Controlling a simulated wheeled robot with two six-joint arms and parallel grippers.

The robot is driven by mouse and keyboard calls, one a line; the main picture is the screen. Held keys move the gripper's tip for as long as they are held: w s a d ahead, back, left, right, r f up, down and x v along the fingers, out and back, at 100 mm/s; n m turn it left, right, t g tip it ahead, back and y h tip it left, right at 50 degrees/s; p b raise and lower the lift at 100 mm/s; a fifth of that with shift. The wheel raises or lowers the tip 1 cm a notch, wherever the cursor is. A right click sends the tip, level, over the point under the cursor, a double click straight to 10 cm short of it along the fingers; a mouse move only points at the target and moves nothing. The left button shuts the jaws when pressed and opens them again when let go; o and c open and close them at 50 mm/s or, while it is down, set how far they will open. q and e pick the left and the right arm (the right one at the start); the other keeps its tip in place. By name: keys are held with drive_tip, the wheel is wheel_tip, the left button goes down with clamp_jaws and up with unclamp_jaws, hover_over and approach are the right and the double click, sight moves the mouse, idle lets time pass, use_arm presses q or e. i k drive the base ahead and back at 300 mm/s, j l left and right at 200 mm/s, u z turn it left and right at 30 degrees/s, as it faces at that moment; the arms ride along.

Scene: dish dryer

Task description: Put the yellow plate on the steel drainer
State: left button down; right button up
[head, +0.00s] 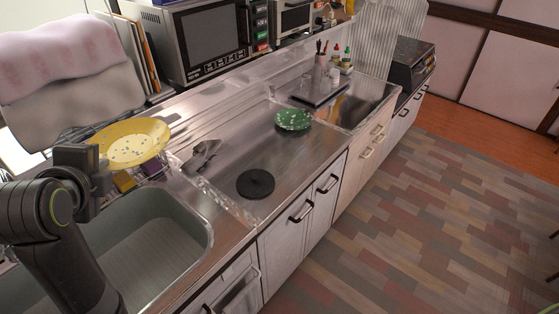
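The yellow plate (135,140), with pale speckles, is tilted at the left, over the counter behind the sink. My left gripper (98,165) is at the plate's near left edge and appears shut on it; the fingertips are partly hidden. Dark wire bars, which look like part of the steel drainer (75,134), show behind and left of the plate. Most of the drainer is hidden by the plate and my arm, so I cannot tell whether the plate touches it. My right gripper is not in view.
The sink (150,240) lies below my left arm. A green plate (293,120) and a black disc (255,183) lie on the steel counter. A grey object (202,155) lies right of the yellow plate. A microwave (205,45) stands behind.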

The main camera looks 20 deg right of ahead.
sight(292, 156)
drive_tip(key=l+z, duration=0.15)
drive_tip(key=z, duration=0.2)
drive_tip(key=i+l+z, duration=0.1)
drive_tip(key=z, duration=0.25)
drive_tip(key=l+z, duration=0.15)
drive_tip(key=z, duration=0.2)
drive_tip(key=i+l, duration=0.7)
drive_tip(key=l, duration=0.1)
